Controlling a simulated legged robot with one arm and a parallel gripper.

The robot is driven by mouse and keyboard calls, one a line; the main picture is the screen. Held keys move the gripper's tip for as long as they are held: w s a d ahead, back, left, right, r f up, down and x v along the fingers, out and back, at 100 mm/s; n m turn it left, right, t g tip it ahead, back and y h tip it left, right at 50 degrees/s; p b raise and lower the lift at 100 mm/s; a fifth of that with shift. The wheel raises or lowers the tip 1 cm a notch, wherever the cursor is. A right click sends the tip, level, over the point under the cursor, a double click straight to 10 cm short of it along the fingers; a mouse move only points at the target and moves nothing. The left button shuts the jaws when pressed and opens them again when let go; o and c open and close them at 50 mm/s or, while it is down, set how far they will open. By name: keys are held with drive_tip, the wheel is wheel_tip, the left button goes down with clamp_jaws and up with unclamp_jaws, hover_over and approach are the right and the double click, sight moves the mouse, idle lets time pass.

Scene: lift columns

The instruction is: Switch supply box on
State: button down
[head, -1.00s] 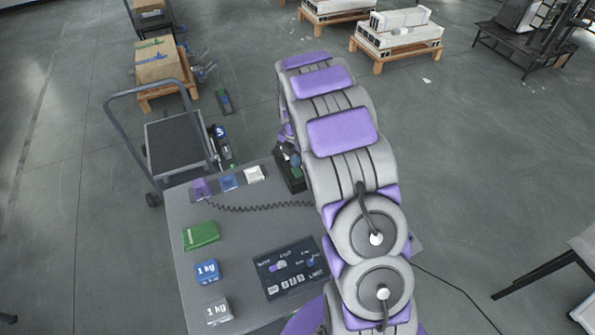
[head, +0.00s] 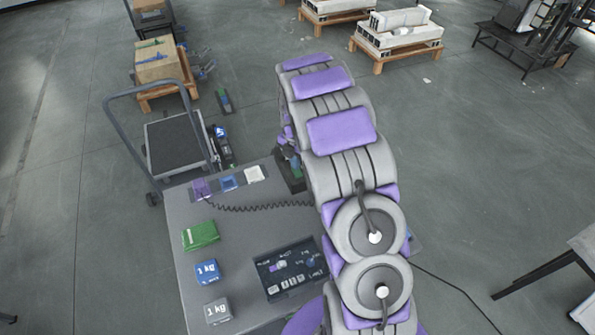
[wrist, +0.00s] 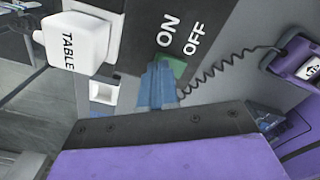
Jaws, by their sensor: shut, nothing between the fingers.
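The supply box (wrist: 137,52) is a dark panel with white ON and OFF lettering in the wrist view. Its green switch (wrist: 174,67) sits below the lettering. My gripper (wrist: 158,72) is shut and empty. Its blue fingertips are right at the switch and cover part of it; I cannot tell whether they touch it. A white block marked TABLE (wrist: 78,40) is on the panel to the left. In the head view the supply box (head: 291,178) is a dark box at the table's far edge, largely hidden by my arm.
The grey table (head: 232,280) holds a green pack (head: 201,235), a blue 1 kg weight (head: 207,273), a white one (head: 217,311) and a dark control panel (head: 290,270). A coiled cord (wrist: 214,68) leads to a purple handset (wrist: 296,62). A trolley (head: 175,145) stands behind.

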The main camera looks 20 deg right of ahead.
drive_tip(key=shift+f, duration=0.4)
idle(0.3)
drive_tip(key=shift+r+p, duration=1.3)
drive_tip(key=shift+r, duration=2.2)
